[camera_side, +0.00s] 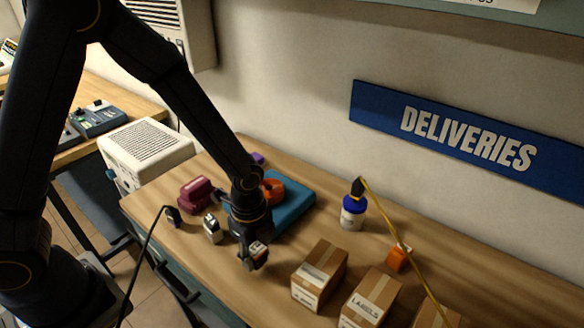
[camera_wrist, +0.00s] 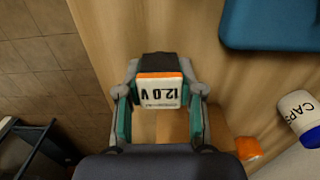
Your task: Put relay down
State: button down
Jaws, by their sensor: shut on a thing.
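A small block, the relay (camera_wrist: 160,92), is white with an orange edge and reads "12.0 V". My gripper (camera_wrist: 160,100) is shut on it, one finger on each side. In the side view the relay (camera_side: 259,248) shows at the tip of my gripper (camera_side: 253,258), low over the front part of the wooden bench (camera_side: 225,268). I cannot tell whether it touches the bench top. A similar white and black block (camera_side: 212,228) stands to the left of my gripper.
A blue tray (camera_side: 300,197) with an orange thing (camera_side: 272,188) lies behind my gripper. A maroon object (camera_side: 196,194) is at left. Cardboard boxes (camera_side: 320,274), a blue-capped bottle (camera_side: 352,214), an orange block (camera_side: 398,258) and a yellow cable (camera_side: 400,243) are at right.

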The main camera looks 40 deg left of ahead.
jog(key=shift+f, duration=0.85)
jog(key=shift+f, duration=0.15)
jog(key=c, duration=0.7)
grip_release()
